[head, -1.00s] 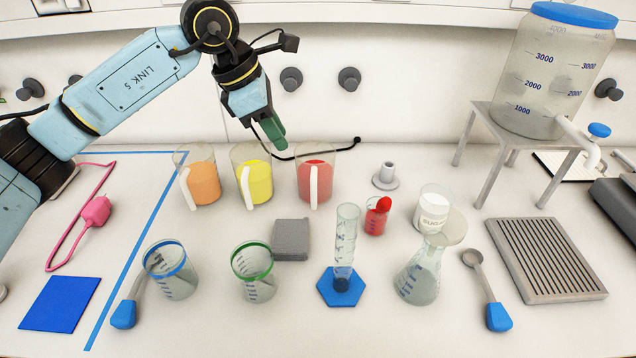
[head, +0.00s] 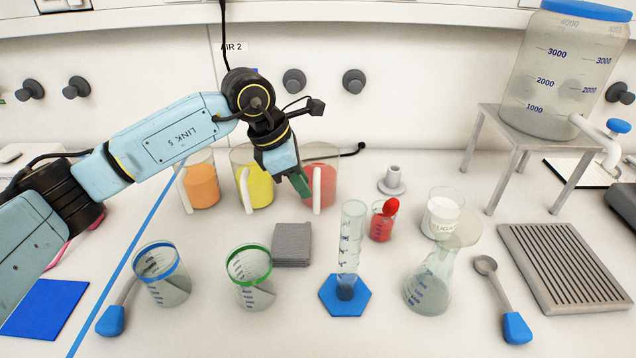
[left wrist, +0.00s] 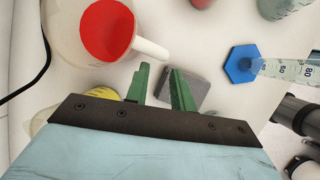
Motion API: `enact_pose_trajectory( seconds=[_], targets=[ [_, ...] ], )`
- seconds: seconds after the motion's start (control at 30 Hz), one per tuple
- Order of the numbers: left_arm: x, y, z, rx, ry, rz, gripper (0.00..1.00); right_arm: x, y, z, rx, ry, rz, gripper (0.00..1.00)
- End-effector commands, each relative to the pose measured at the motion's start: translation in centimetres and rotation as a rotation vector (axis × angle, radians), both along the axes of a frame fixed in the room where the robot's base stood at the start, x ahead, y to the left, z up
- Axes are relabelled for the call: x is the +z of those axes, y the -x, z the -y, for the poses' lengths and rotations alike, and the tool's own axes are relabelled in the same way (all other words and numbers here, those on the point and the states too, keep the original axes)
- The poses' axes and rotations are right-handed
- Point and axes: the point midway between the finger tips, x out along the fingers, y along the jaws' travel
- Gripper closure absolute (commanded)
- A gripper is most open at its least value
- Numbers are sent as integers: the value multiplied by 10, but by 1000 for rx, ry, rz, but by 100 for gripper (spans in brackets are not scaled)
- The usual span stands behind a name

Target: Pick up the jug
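Three clear jugs with white handles stand in a row at the back: an orange-filled jug (head: 203,187), a yellow-filled jug (head: 260,188) and a red-filled jug (head: 328,190). My left gripper (head: 303,190) points down beside the red jug's handle, partly in front of that jug. In the left wrist view, the green fingers (left wrist: 158,75) are apart with nothing between them. There the red jug (left wrist: 105,30) is at the upper left, and its handle end lies just beyond the left fingertip. Whether they touch is unclear. My right gripper is out of view.
A grey block (head: 292,244) lies in front of the jugs. Beakers with blue (head: 166,280) and green rims (head: 252,282), a cylinder on a blue base (head: 346,296), a red cup (head: 382,224) and a flask (head: 430,285) stand nearer. A dispenser stand (head: 485,150) is at right.

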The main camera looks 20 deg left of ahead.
Motion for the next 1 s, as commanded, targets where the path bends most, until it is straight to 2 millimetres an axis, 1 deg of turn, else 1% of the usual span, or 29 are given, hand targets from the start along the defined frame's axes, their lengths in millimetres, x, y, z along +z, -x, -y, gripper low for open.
enact_pose_trajectory(
  seconds=[0.07, 0.33, 0.4, 0.6, 0.8, 1.0],
  targets=[
    [-6, -1, 3, -2, 0, -3, 76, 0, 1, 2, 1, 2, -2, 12],
    [-41, -11, 18, -1, 0, -3, 76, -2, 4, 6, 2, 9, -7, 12],
    [-45, -12, 20, -2, 0, -3, 76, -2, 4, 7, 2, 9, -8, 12],
    [-45, -12, 19, -2, 0, -2, 76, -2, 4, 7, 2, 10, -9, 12],
    [-45, -12, 19, 0, -1, -1, 100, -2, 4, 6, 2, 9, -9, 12],
    [-44, -12, 19, 0, -1, -1, 100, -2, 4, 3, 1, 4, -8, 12]
  ],
)
